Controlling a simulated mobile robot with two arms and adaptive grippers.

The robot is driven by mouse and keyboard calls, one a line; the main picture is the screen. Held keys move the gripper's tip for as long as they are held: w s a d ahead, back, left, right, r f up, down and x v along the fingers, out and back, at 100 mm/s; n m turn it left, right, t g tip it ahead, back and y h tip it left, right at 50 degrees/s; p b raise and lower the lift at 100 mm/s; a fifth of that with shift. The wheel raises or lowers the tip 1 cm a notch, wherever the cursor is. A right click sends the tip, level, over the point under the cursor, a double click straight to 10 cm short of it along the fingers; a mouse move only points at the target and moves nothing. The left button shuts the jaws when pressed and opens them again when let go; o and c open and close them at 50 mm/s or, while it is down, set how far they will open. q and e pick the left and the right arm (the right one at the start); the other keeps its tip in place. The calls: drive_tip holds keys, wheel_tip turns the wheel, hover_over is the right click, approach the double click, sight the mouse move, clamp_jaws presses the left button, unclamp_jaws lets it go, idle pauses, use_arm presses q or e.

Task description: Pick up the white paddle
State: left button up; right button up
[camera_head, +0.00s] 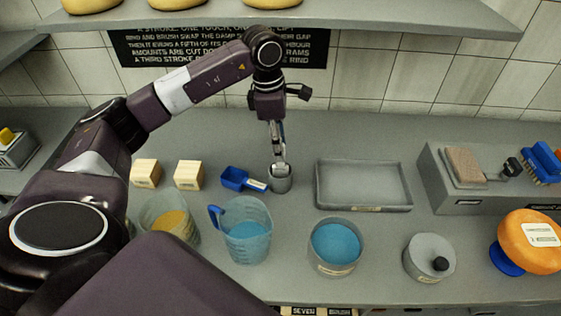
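My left gripper (279,158) points down into a small grey metal cup (281,184) at the middle of the counter. A pale, narrow piece shows at the cup's mouth between or beside the fingertips. It may be the white paddle, but it is too small and too covered to be sure. No other white paddle is clear to see. The fingers look close together, but whether they are shut on the piece cannot be made out. My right gripper is not in view.
A blue scoop (235,179) and wooden blocks (188,175) stand left of the cup. A grey tray (364,203) is to its right. In front are a blue-handled jug (247,232), a blue-filled tub (336,247) and a lidded pot (429,257).

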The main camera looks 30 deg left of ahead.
use_arm(q)
drive_tip(key=shift+w+f, duration=0.1)
drive_tip(key=shift+f, duration=0.95)
drive_tip(key=c, duration=0.8)
clamp_jaws()
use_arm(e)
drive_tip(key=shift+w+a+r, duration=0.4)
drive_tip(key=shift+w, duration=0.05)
use_arm(q)
drive_tip(key=shift+r, duration=0.1)
